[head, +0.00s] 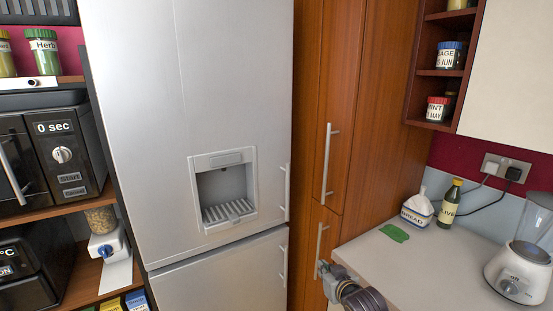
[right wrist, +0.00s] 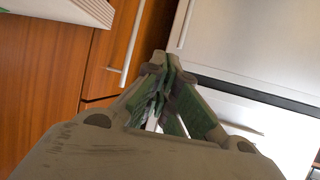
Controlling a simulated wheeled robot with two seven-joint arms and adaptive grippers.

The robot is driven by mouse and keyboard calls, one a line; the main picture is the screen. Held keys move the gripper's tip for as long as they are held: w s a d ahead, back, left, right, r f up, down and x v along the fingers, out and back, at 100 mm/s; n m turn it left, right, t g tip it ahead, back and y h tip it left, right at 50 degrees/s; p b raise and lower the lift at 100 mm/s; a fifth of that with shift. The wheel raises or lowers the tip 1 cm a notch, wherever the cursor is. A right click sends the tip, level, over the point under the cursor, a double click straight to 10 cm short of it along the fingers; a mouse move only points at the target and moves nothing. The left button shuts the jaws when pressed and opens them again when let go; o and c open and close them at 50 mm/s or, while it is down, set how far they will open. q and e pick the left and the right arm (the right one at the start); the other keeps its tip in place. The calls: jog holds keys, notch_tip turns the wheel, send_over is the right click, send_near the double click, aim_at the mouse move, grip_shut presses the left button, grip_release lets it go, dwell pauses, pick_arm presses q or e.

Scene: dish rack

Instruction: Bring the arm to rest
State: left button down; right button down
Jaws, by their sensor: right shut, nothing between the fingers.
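My right gripper (head: 322,268) shows at the bottom of the head view, just left of the worktop's near corner and in front of the wooden cupboard doors. In the right wrist view its fingers (right wrist: 161,62) come together at the tips with nothing between them. Its arm comes in from the bottom edge, and only a short part shows. My left gripper is in neither view.
A silver fridge (head: 150,120) fills the centre-left. Tall wooden cupboards (head: 345,90) with bar handles stand beside it.

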jog(key=s+d+f+g+h, duration=0.1)
jog(key=s+d+f+g, duration=0.2)
jog(key=s, duration=0.7)
jog(key=s+d+f+g+h, duration=0.1)
jog(key=s+d+f+g, duration=0.15)
jog(key=s+f, duration=0.45)
jog(key=s+d+f+g+h, duration=0.1)
jog(key=s+d+g, duration=0.15)
jog(key=s, duration=0.95)
notch_tip(320, 180, down, 32)
jog(key=s+f+g, duration=0.1)
jog(key=s+g, duration=0.1)
jog(key=s, duration=0.1)
jog(key=s+d+f, duration=0.1)
jog(key=s+f, duration=0.9)
jog(key=s, duration=0.1)
jog(key=s+d+f+g, duration=0.1)
jog(key=s+d+f, duration=0.1)
jog(key=s+f, duration=0.8)
jog(key=shift+s+d, duration=0.25)
jog(key=shift+s, duration=0.25)
